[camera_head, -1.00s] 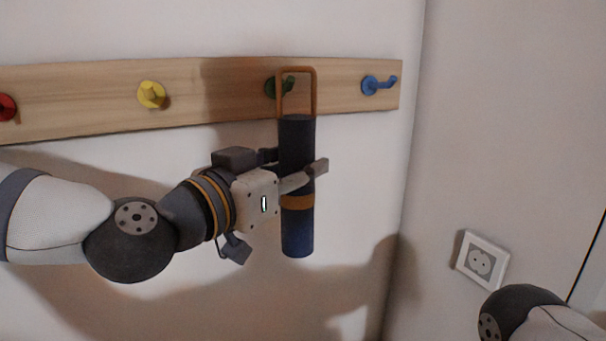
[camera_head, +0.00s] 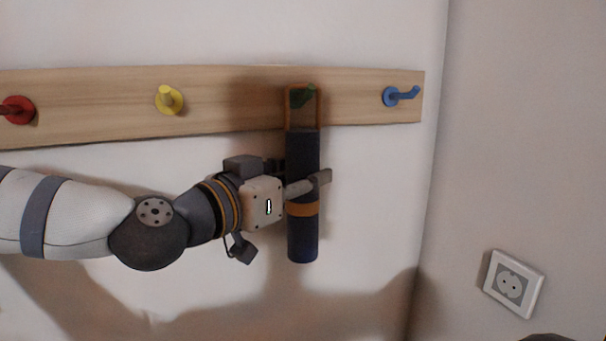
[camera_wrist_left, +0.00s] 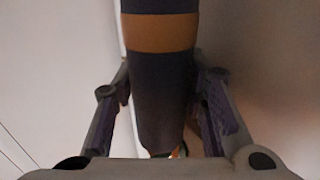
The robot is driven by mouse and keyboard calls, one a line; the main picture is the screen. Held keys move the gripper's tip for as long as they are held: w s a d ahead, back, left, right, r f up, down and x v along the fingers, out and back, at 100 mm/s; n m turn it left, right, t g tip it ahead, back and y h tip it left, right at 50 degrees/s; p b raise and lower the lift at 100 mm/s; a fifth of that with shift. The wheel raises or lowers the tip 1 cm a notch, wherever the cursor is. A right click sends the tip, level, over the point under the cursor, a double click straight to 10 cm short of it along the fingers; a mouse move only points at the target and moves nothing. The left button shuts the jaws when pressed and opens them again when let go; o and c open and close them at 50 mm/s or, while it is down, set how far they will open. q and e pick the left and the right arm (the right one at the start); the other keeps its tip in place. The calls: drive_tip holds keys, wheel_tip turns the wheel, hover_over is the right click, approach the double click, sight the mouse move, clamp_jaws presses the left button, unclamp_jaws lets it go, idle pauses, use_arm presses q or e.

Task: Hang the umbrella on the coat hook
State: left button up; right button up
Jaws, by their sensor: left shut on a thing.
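The umbrella (camera_head: 303,232) is folded, dark blue with an orange band, and hangs upright in the head view. Its orange loop handle (camera_head: 288,105) frames the green coat hook (camera_head: 302,95) on the wooden rack. The hook's tip shows inside the loop; I cannot tell whether the loop rests on it. My left gripper (camera_head: 305,181) is shut on the umbrella's upper body, coming from the left. In the left wrist view the umbrella (camera_wrist_left: 161,80) stands between the two fingers. My right gripper is not in view.
The wooden rack (camera_head: 225,110) runs along the wall with a red hook (camera_head: 18,110), a yellow hook (camera_head: 169,100) and a blue hook (camera_head: 398,96). A wall corner lies right of the rack. A power socket (camera_head: 513,284) is on the right wall.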

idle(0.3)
use_arm(q)
drive_tip(key=o, duration=1.4)
drive_tip(key=shift+c, duration=0.2)
